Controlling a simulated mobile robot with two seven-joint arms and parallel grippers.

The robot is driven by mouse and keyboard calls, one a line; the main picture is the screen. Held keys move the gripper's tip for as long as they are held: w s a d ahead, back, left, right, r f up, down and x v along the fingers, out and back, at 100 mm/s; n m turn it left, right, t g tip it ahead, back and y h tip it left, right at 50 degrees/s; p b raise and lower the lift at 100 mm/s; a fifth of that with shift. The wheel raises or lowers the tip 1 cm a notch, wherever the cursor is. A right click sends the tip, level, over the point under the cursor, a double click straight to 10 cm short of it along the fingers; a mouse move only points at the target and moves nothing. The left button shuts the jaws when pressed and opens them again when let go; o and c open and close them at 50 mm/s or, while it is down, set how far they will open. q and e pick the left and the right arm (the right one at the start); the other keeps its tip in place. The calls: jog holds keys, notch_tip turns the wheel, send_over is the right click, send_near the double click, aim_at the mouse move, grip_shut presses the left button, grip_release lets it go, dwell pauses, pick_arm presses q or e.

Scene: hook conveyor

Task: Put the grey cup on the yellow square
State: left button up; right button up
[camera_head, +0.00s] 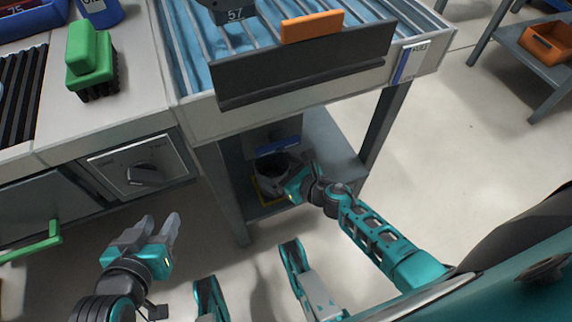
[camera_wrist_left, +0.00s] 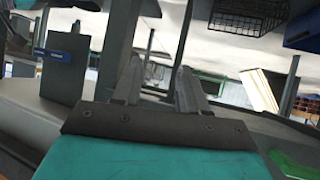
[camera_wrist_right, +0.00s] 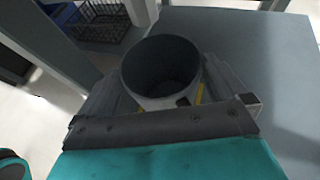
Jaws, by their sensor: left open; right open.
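The grey cup (camera_head: 268,176) stands upright on the low shelf under the conveyor table, its dark open mouth facing up; it also shows in the right wrist view (camera_wrist_right: 160,68). The yellow square (camera_head: 268,194) shows as an edge below the cup, and yellow slivers (camera_wrist_right: 199,94) show beside its base; the rest is hidden. The cup appears to be on it. My right gripper (camera_head: 288,180) is open, with a finger on either side of the cup; I cannot tell whether they touch it. My left gripper (camera_head: 157,226) is open and empty, in front of the control panel.
The conveyor table (camera_head: 200,122) stands above the shelf (camera_head: 330,150), and its legs (camera_head: 225,190) flank the space. A panel with a dial (camera_head: 143,173) is on the left cabinet. A green-handled brush (camera_head: 90,55) and an orange block (camera_head: 312,25) are above.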

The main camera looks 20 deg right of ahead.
jog(key=p+v, duration=0.2)
jog(key=v, duration=1)
notch_tip(320, 180, up, 7)
jog(key=w+m+t+h, duration=0.2)
jog(key=m+h, duration=0.2)
jog(key=m, duration=1.7)
pick_arm(q)
jog(key=shift+s+a+r, duration=0.2)
jog(key=shift+a+r, duration=0.1)
jog(key=shift+r, duration=0.15)
pick_arm(e)
jog(key=s+a+r+m+g+y, duration=0.2)
jog(key=s+a+r+m+g, duration=0.1)
jog(key=m, duration=1.4)
jog(key=shift+s+a+r+g, duration=0.3)
jog(key=shift+s+a, duration=0.25)
jog(key=shift+a, duration=0.45)
